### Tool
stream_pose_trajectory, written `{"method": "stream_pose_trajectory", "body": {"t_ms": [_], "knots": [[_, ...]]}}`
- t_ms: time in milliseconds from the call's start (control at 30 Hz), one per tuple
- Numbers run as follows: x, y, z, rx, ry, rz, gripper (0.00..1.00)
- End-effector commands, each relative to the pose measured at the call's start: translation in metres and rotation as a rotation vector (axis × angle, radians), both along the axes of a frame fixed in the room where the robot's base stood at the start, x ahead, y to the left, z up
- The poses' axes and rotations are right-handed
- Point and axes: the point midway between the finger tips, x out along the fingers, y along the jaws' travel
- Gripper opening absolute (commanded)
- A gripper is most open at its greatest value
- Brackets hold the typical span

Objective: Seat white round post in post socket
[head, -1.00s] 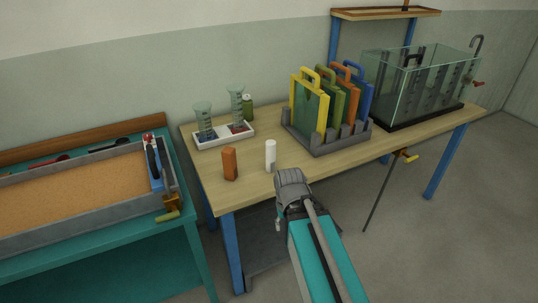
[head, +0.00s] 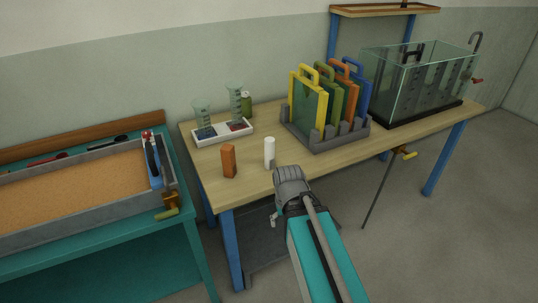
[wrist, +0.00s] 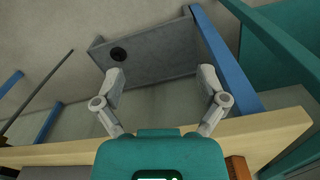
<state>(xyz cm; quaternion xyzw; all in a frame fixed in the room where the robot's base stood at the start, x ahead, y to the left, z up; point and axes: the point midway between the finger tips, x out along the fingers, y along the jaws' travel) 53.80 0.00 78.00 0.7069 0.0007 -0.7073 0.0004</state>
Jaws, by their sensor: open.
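The white round post (head: 269,152) stands upright on the wooden table, just left of my gripper in the head view. My gripper (wrist: 162,76) is open and empty in the wrist view, its two fingers spread apart. In the head view its end (head: 291,179) is at the table's front edge, and the fingertips are hidden there. The post does not show in the wrist view. I cannot identify the post socket for sure. A dark round spot (wrist: 118,54) shows on a grey lower shelf in the wrist view.
An orange block (head: 229,161) stands left of the post. A grey rack (head: 324,143) holds several coloured handled panels. A white tray (head: 218,137) with two glass cones is behind. A glass tank (head: 420,85) stands at right. A blue table leg (wrist: 220,50) borders the lower shelf.

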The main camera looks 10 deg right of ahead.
Motion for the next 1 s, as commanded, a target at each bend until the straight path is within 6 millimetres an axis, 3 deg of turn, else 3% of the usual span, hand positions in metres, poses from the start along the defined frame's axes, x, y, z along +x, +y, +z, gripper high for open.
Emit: {"method": "stream_pose_trajectory", "body": {"t_ms": [167,367,1000], "knots": [[0.008,0.0,0.009,0.0,0.0,0.039,0.94],[0.034,-0.001,0.035,0.0,0.0,0.181,0.94],[0.158,-0.005,0.151,0.001,0.0,0.949,0.94]]}}
